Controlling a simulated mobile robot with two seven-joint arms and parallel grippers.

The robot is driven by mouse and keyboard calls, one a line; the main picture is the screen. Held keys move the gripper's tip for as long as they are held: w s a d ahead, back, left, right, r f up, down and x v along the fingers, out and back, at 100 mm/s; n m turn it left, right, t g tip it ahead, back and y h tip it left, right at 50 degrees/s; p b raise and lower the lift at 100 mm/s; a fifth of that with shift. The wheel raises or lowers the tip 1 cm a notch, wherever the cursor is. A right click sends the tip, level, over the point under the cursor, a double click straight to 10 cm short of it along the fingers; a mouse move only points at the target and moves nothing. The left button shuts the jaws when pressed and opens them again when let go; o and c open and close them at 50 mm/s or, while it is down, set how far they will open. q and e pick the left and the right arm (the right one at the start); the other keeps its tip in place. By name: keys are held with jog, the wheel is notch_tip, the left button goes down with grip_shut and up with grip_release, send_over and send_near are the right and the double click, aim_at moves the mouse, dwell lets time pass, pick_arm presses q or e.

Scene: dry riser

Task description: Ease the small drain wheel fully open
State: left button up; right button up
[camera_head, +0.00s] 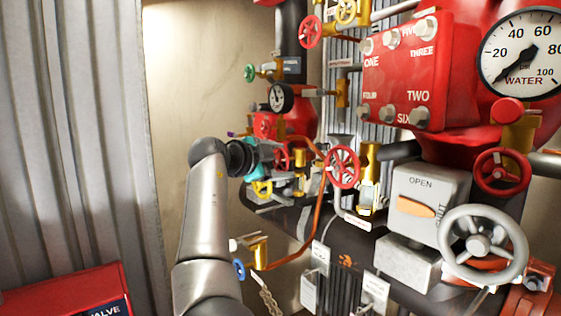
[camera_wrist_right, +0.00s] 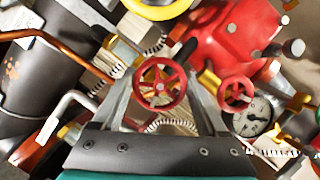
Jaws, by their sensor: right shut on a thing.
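A small red handwheel (camera_wrist_right: 160,86) with spokes sits between the two fingers of my right gripper (camera_wrist_right: 157,62) in the right wrist view. The fingers are shut on its rim from both sides. In the head view my right arm reaches up from below to the pipework, and my right gripper (camera_head: 275,163) is at the valve cluster. Part of the red wheel (camera_head: 283,158) shows there, mostly hidden by the gripper and nearby fittings. I cannot tell how far the wheel is turned. My left gripper is not in view.
Close by are another red wheel (camera_head: 343,167), a copper pipe (camera_head: 317,215) and a small gauge (camera_head: 280,97).

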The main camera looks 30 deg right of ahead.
jog(key=shift+r+n+p, duration=0.1)
jog(key=shift+n+p, duration=0.6)
jog(key=shift+p, duration=0.1)
jog(key=shift+n+g+y+p, duration=0.3)
jog(key=shift+n+g+p, duration=0.1)
jog(key=shift+n+g, duration=1)
jog(key=shift+n, duration=0.4)
jog(key=o, duration=1.1)
